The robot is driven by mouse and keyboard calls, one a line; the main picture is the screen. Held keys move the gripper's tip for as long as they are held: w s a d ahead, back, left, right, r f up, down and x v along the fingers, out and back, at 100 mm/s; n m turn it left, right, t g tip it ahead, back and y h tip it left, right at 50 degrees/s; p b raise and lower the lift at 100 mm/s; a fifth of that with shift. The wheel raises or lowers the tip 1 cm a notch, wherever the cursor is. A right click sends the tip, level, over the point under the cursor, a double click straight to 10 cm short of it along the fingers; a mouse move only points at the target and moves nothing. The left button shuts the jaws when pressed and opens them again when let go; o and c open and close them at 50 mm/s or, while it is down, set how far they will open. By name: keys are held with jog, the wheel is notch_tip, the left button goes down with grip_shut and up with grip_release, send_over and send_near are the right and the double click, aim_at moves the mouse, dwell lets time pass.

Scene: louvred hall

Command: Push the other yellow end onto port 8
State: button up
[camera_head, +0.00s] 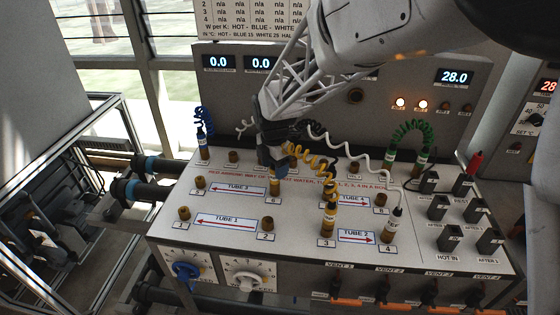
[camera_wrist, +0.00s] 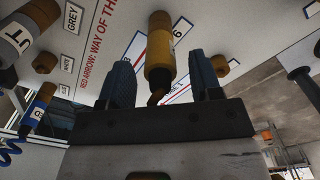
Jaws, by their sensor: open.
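A yellow coiled lead (camera_head: 312,163) has one end (camera_head: 329,228) standing upright on port 3. Its other yellow end (camera_head: 275,186) stands by the label 6 and appears seated there; in the wrist view the yellow plug (camera_wrist: 159,52) points at the panel beside the 6. My gripper (camera_head: 272,160) is open around this plug, one dark finger on each side (camera_wrist: 162,82). I cannot tell whether the fingers touch it. Port 8 (camera_head: 381,200), a bare brass stub with a small label that I read as 8, is at the right end of an arrow strip.
A green lead (camera_head: 411,127) and a blue lead (camera_head: 202,120) stand at the back. Black switches (camera_head: 438,207) and a red plug (camera_head: 475,162) are at right.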

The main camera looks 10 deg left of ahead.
jog(key=shift+f, duration=1.55)
jog(key=shift+c, duration=0.4)
grip_shut()
